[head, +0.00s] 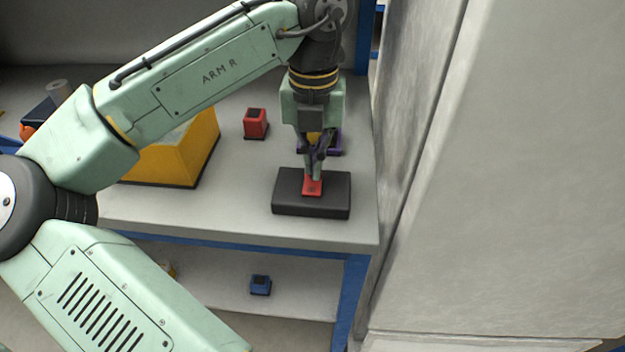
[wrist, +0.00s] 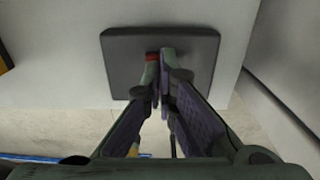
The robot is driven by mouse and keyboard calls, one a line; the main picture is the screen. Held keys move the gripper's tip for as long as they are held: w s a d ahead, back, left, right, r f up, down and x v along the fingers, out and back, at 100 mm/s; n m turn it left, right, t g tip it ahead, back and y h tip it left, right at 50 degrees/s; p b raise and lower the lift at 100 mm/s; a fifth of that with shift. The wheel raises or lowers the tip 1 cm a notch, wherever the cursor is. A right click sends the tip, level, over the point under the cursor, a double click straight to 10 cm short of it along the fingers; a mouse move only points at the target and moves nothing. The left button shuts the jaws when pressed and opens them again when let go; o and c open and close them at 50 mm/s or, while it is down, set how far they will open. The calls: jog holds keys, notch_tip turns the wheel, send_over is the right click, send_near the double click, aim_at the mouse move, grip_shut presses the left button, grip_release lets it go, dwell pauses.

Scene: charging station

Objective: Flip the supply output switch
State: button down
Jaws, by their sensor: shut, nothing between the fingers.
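The supply is a low dark grey box (head: 336,205) with a red switch (head: 312,188) on its top, on the grey bench near its front right corner. My gripper (head: 315,178) points down with its fingers shut and empty, right above the switch; the tips seem to touch it, but I cannot tell for sure. In the wrist view the fingertips (wrist: 160,54) lie over the dark box (wrist: 125,65). Only a sliver of the red switch (wrist: 152,56) shows there behind the left fingertip. Which way the switch is tilted is hidden.
A pale wall (head: 500,170) rises close on the right. A blue block (head: 260,284) is on the lower shelf.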

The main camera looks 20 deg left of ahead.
jog(key=shift+f+b, duration=0.3)
jog(key=shift+f, duration=0.4)
jog(key=shift+r, duration=0.1)
notch_tip(320, 180, up, 7)
jog(key=p, duration=0.7)
jog(key=shift+p, duration=0.3)
dwell(0.5)
